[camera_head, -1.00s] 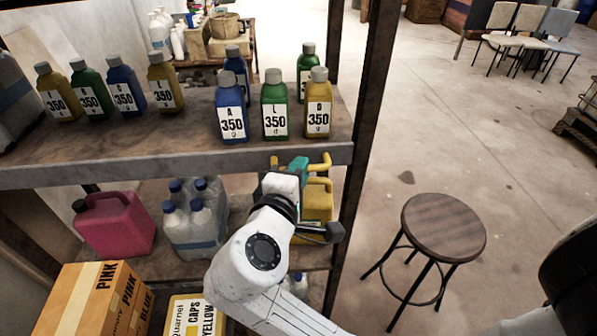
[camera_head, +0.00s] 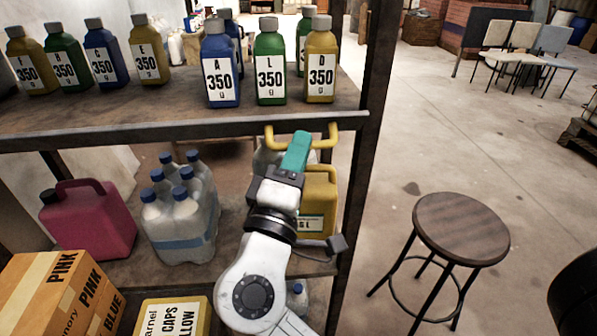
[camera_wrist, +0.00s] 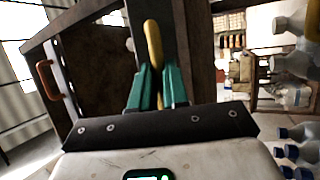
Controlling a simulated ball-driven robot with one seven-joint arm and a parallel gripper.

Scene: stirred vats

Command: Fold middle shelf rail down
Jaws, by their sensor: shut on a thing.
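The yellow rail (camera_head: 325,142) is a U-shaped bar at the front edge of the middle shelf (camera_head: 120,135), near its right end. Its two ends meet the shelf edge and its bar sits slightly below in the picture. My gripper (camera_head: 299,140) has teal fingers and is shut on the middle of the rail. In the wrist view the rail (camera_wrist: 153,45) stands between the teal fingers (camera_wrist: 155,85). The fingers hide part of the bar in the head view.
Several labelled bottles (camera_head: 268,75) stand on the shelf above the rail. Below are a yellow canister (camera_head: 319,200), a pink jug (camera_head: 90,225), a pack of clear bottles (camera_head: 180,220) and boxes (camera_head: 60,290). A round stool (camera_head: 460,230) stands right on open floor.

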